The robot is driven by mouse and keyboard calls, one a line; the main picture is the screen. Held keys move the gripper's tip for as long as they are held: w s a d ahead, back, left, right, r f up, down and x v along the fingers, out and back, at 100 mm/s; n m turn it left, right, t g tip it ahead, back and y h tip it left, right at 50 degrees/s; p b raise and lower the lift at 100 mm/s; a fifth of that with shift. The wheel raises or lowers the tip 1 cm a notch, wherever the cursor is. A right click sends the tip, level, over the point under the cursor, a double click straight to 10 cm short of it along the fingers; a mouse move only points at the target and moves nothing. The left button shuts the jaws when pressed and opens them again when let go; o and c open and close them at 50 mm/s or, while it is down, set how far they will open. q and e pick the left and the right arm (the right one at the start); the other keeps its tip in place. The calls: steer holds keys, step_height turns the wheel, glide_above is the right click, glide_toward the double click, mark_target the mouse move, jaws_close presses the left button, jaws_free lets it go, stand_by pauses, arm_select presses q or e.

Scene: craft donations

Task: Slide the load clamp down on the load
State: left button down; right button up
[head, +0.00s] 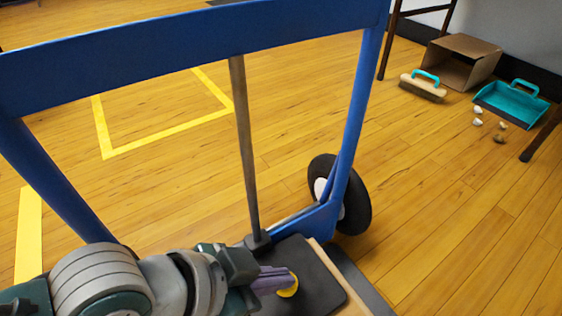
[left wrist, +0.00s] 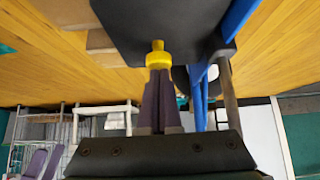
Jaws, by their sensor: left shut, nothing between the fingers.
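The load clamp (head: 318,278) is a flat black plate at the bottom of the head view, with a collar at the foot of a grey upright rod (head: 243,145). A yellow knob (head: 288,287) is at the clamp. In the left wrist view the black plate (left wrist: 165,22) and yellow knob (left wrist: 157,58) lie just past my fingertips. My left gripper (head: 276,281) has purple fingers, shut and empty, pointing at the knob; whether they touch it I cannot tell. A tan edge (head: 322,252) shows under the plate; the load is mostly hidden. My right gripper is not in view.
The blue hand truck frame (head: 200,45) spans the head view, with a black wheel (head: 357,200) at right. A brush (head: 422,86), an open cardboard box (head: 462,62) and a teal dustpan (head: 512,103) lie at upper right.

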arm_select(q)
step_height(320, 180, up, 5)
steer(key=p, duration=0.5)
steer(key=shift+d+f, duration=0.1)
steer(key=p+v, duration=0.7)
steer(key=v, duration=0.2)
steer(key=h+b, duration=0.1)
steer(key=b, duration=1.1)
glide_above(263, 303)
steer(key=w+d, duration=0.1)
step_height(263, 303, down, 8)
steer(key=shift+w+d+f, duration=0.1)
steer(key=shift+d+f, duration=0.05)
steer(key=shift+f, duration=0.05)
step_height(263, 303, down, 2)
steer(key=shift+f+b, duration=0.1)
steer(key=shift+b, duration=0.6)
steer(key=shift+f+b, duration=0.45)
steer(key=shift+b, duration=0.05)
